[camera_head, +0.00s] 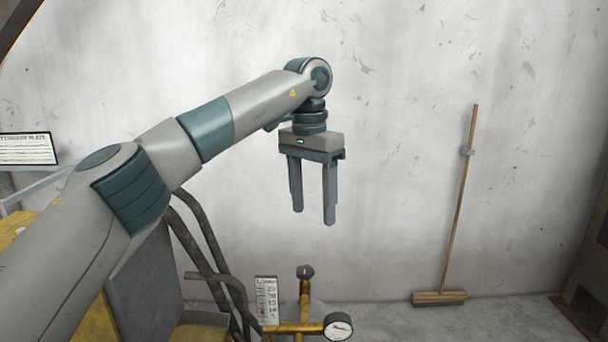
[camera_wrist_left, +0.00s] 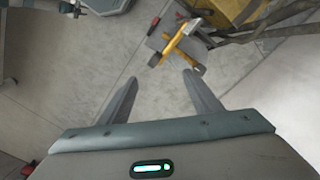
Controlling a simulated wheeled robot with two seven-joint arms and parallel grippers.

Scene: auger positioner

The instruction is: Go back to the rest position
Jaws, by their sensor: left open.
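My left gripper (camera_head: 313,218) hangs from the left arm with its fingers pointing down, in front of the pale wall. Its two fingers are apart with nothing between them. In the left wrist view the left gripper (camera_wrist_left: 158,85) also shows open and empty above the grey floor. My right gripper is in neither view.
Below the gripper are brass pipework (camera_head: 304,310), a round gauge (camera_head: 338,326) and a small marked plate (camera_head: 266,298). Dark hoses (camera_head: 205,245) and yellow machinery stand at left. A broom (camera_head: 459,200) leans on the wall at right. Floor between is clear.

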